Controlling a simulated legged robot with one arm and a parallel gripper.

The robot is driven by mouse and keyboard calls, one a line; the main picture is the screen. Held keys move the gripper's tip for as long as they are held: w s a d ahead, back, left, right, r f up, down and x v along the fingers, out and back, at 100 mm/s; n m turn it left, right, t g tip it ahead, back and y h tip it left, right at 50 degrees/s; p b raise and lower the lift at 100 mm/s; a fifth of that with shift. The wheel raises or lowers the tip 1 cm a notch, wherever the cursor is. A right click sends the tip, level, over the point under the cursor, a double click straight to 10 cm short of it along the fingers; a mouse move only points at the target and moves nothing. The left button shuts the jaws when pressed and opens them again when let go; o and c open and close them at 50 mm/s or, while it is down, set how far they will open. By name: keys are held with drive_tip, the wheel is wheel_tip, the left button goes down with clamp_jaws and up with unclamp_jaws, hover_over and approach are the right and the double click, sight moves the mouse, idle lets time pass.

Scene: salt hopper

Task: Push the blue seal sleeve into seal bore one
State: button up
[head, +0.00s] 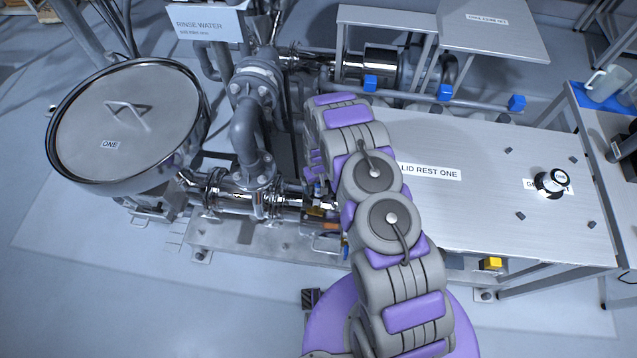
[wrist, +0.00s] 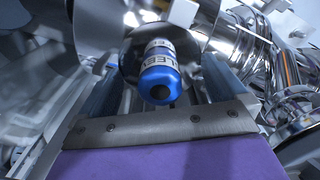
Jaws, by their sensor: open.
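In the wrist view the blue seal sleeve (wrist: 157,82) has a white lettered band and a dark round hole in its near end. Its far end meets a shiny round metal fitting (wrist: 205,20); I cannot tell how deep it sits, or whether that is seal bore one. My gripper (wrist: 158,128) is open, its purple metal-edged part just below the sleeve. Whether it touches the sleeve is unclear. In the head view my arm mostly hides the gripper and the sleeve, beside the polished pipework (head: 235,200).
The round lidded vessel (head: 128,120) marked ONE stands at left. A rinse water sign (head: 205,24) stands behind. The floor at front left is clear.

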drive_tip(key=shift+r, duration=0.1)
drive_tip(key=shift+r+p, duration=0.9)
drive_tip(key=shift+r, duration=2)
wheel_tip(320, 180, up, 17)
drive_tip(key=p, duration=0.2)
drive_tip(key=shift+r+p, duration=0.15)
drive_tip(key=shift+p, duration=0.15)
